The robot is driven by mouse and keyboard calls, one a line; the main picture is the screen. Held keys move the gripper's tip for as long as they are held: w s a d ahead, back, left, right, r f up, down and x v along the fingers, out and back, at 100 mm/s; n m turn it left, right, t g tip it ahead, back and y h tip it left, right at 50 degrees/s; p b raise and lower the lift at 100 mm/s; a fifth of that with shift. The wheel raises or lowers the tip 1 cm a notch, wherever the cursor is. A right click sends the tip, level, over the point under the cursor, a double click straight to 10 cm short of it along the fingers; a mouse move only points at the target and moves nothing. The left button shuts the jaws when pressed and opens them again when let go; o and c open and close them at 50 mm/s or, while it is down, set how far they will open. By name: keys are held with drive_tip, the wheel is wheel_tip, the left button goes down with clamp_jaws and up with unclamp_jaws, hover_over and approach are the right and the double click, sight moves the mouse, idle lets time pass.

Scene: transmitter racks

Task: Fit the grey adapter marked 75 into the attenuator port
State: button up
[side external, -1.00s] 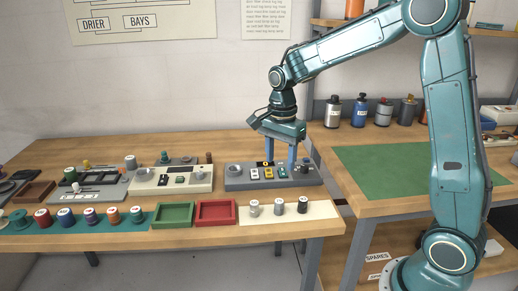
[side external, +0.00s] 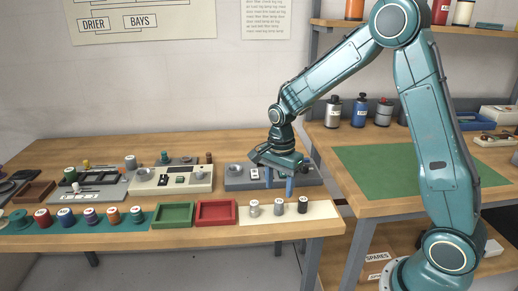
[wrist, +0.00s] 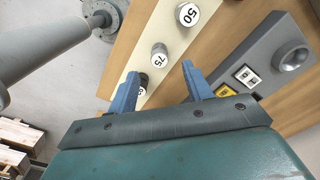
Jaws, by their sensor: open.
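The grey adapter marked 75 (wrist: 158,55) stands upright on the cream mat in the wrist view, just beyond my fingertips. In the side view it appears to be the middle adapter (side external: 279,208) of three. My gripper (side external: 279,191) is open and empty, above and a little behind the row. It also shows in the wrist view (wrist: 160,70), its two blue fingers apart. A grey panel (side external: 243,184) has a round grey port (wrist: 290,56) at one end. I cannot read whether this port is labelled attenuator.
The adapter marked 50 (wrist: 187,14) stands on one side of the 75. A dark adapter (side external: 302,204) stands on the other, partly hidden by a finger in the wrist view. A red tray (side external: 216,225), a green tray (side external: 174,227) and a cream panel (side external: 196,187) lie left.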

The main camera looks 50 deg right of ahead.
sight(279, 201)
drive_tip(key=shift+s+f, duration=0.1)
drive_tip(key=shift+f, duration=2.5)
drive_tip(key=c, duration=1.1)
drive_tip(key=shift+r, duration=0.15)
wheel_tip(279, 201, up, 20)
